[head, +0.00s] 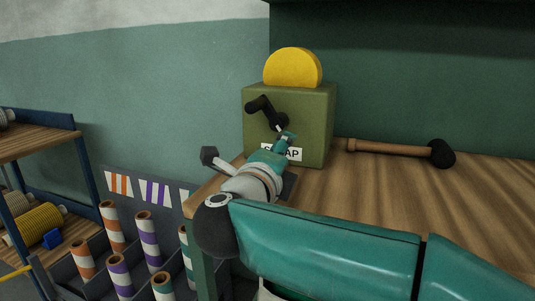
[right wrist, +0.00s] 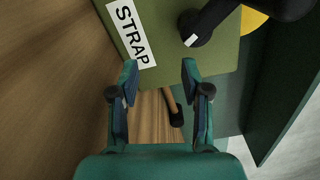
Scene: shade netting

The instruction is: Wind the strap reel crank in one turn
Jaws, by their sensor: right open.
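The strap reel is an olive-green box (head: 318,115) on the workbench, with a yellow disc (head: 293,68) on top and a STRAP label partly hidden by my gripper. Its black crank (head: 262,108) is on the front face, pointing to the upper left. In the right wrist view, the crank (right wrist: 195,28) shows at the upper right, beyond the fingertips. My right gripper (head: 287,137) is in front of the box, just below the crank. My left gripper is not in view.
A mallet (head: 395,148) with a wooden handle and black head lies on the wooden workbench (head: 350,195), right of the box. Left of the bench stand several striped rolls (head: 148,235) and a shelf (head: 35,145) with yellow cord (head: 35,222). A dark green wall stands behind.

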